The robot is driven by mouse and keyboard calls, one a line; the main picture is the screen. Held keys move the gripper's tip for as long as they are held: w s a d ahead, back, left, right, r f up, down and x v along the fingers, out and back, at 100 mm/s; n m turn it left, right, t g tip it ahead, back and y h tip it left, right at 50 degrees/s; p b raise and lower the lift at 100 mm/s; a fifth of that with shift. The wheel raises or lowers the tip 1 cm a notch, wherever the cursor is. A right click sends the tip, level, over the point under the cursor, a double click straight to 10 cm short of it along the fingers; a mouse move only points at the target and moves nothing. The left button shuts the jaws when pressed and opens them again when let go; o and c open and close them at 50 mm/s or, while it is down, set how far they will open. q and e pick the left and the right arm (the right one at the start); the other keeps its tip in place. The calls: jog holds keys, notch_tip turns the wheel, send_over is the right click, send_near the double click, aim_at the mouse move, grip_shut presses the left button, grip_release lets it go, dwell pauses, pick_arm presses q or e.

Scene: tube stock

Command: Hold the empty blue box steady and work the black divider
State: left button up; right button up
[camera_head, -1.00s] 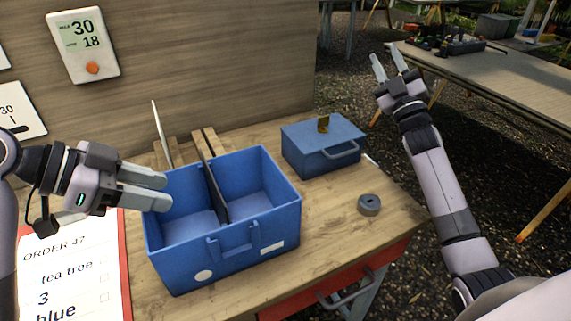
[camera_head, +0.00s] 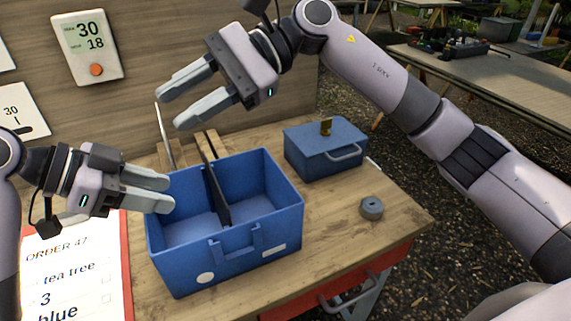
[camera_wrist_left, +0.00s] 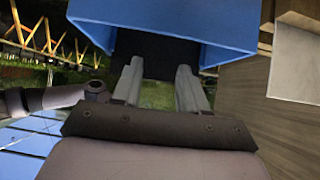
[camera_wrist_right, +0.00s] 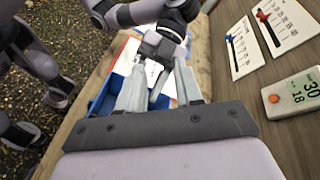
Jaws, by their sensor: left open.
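The open blue box (camera_head: 225,250) stands on the wooden bench, its visible inside empty apart from the black divider (camera_head: 215,190). The divider stands upright across the box and rises above its rim. My left gripper (camera_head: 168,192) is open at the box's left rim. In the left wrist view its fingers (camera_wrist_left: 160,72) are apart before the blue box (camera_wrist_left: 185,14); I cannot tell whether they straddle the wall. My right gripper (camera_head: 172,107) is open and empty, above and behind the box's left part. Its separated fingers also show in the right wrist view (camera_wrist_right: 160,85).
A smaller closed blue box (camera_head: 325,155) with a brass-coloured catch stands at the back right. A grey ring (camera_head: 371,208) lies near the bench's right edge. An order sheet (camera_head: 72,265) is at the left front. The panel wall with a display (camera_head: 90,48) stands behind.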

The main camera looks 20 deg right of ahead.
jog(key=d+f+n+h, duration=0.4)
jog(key=f+n+h, duration=0.2)
jog(key=h, duration=0.1)
jog(key=n+t+h, duration=0.2)
jog(key=n+h, duration=0.2)
jog(key=h, duration=0.3)
send_over(286, 198)
jog(key=f, duration=0.9)
jog(key=shift+w+f, duration=0.2)
jog(key=shift+w, duration=0.2)
notch_tip(286, 198, down, 7)
jog(key=shift+d+f, duration=0.1)
jog(key=shift+f, duration=0.1)
